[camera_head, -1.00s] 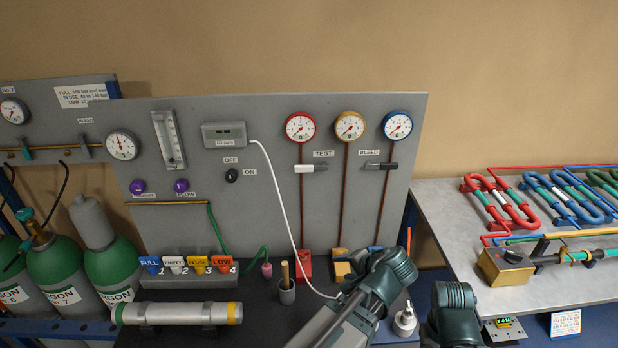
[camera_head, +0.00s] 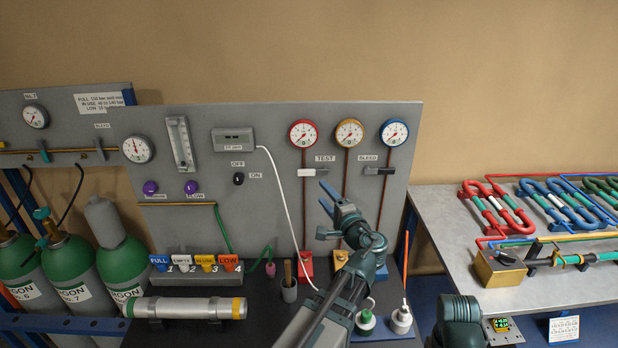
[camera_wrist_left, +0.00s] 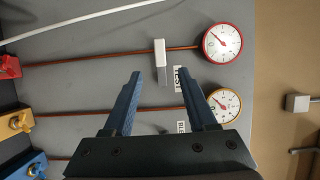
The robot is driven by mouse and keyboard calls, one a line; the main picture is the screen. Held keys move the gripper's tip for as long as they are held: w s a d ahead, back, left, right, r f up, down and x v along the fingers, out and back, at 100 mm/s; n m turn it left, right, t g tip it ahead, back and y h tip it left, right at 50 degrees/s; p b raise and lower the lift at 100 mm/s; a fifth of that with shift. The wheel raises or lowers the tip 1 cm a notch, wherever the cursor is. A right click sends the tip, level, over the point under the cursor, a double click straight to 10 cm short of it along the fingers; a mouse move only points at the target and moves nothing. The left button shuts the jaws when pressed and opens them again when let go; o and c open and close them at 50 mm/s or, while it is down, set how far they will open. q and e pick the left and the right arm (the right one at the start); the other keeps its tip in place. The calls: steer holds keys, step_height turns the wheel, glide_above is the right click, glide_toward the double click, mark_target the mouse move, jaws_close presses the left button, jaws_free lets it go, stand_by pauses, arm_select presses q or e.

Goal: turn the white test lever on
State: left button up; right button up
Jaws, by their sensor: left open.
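The white test lever (camera_head: 306,172) sits on the grey panel under the red-rimmed gauge, left of the TEST label (camera_head: 325,158). In the left wrist view the lever (camera_wrist_left: 160,54) lies ahead of the fingers, near the TEST label. My left gripper (camera_head: 327,198) is open, below and slightly right of the lever in the head view, and apart from it. In the left wrist view its two blue fingers (camera_wrist_left: 163,92) are spread with nothing between them. My right gripper is not in view.
The dark bleed lever (camera_head: 380,171) is to the right on the same panel (camera_head: 260,125). Copper lines run down from the red gauge (camera_head: 303,133) and the yellow gauge (camera_head: 349,132). A white hose (camera_head: 283,190) hangs left of the test lever.

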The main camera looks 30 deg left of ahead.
mark_target(307, 174)
arm_select(q)
steer(key=x, duration=1.1)
steer(key=shift+d, duration=0.1)
jaws_close()
stand_by(1.1)
